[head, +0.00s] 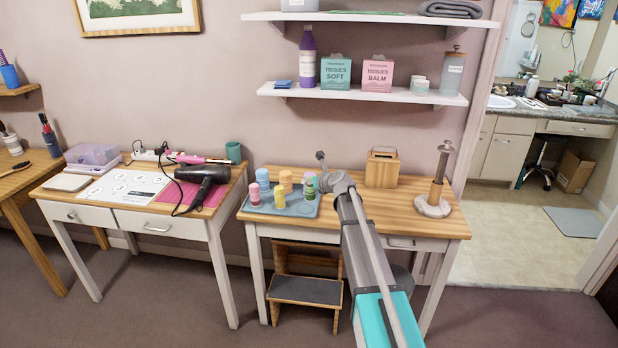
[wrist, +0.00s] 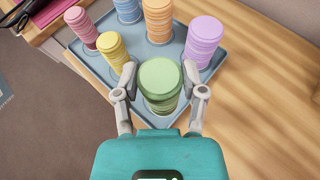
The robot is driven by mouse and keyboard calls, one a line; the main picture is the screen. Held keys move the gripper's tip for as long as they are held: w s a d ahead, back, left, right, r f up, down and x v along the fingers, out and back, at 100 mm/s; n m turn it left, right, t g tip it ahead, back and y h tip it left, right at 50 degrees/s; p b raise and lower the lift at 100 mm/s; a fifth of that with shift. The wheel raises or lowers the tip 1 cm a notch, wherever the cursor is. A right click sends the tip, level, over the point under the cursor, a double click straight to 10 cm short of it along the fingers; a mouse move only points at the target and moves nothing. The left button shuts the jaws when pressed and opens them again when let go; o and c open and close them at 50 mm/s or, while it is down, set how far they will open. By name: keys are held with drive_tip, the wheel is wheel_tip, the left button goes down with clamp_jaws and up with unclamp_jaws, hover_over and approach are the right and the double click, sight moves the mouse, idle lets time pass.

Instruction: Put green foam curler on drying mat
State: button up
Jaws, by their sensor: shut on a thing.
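The green foam curler (wrist: 160,78) stands upright between the fingers of my gripper (wrist: 159,94) in the wrist view. The fingers are shut on its sides. It also shows in the head view (head: 309,190), at the right end of a blue-grey tray (head: 292,209). Its base is hidden, so I cannot tell whether it touches the tray. A white sheet with round marks (head: 122,184) lies on the left table and may be the drying mat; I cannot be sure.
Pink (wrist: 84,32), yellow (wrist: 113,50), blue (wrist: 127,9), orange (wrist: 158,18) and purple (wrist: 203,40) curlers stand close by on the tray. A black hair dryer (head: 203,174) lies on a magenta mat (head: 212,196). A wooden box (head: 382,170) stands right of the tray.

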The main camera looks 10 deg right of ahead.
drive_tip(key=w+d+r+p+v, duration=0.1)
drive_tip(key=p+v, duration=0.5)
drive_tip(key=v, duration=0.7)
drive_tip(key=shift+w+d+r, duration=0.2)
drive_tip(key=shift+d+r, duration=0.3)
drive_tip(key=shift+r, duration=0.05)
wheel_tip(320, 180, up, 5)
drive_tip(key=p, duration=0.6)
drive_tip(key=shift+w+r, duration=0.15)
drive_tip(key=shift+r, duration=0.1)
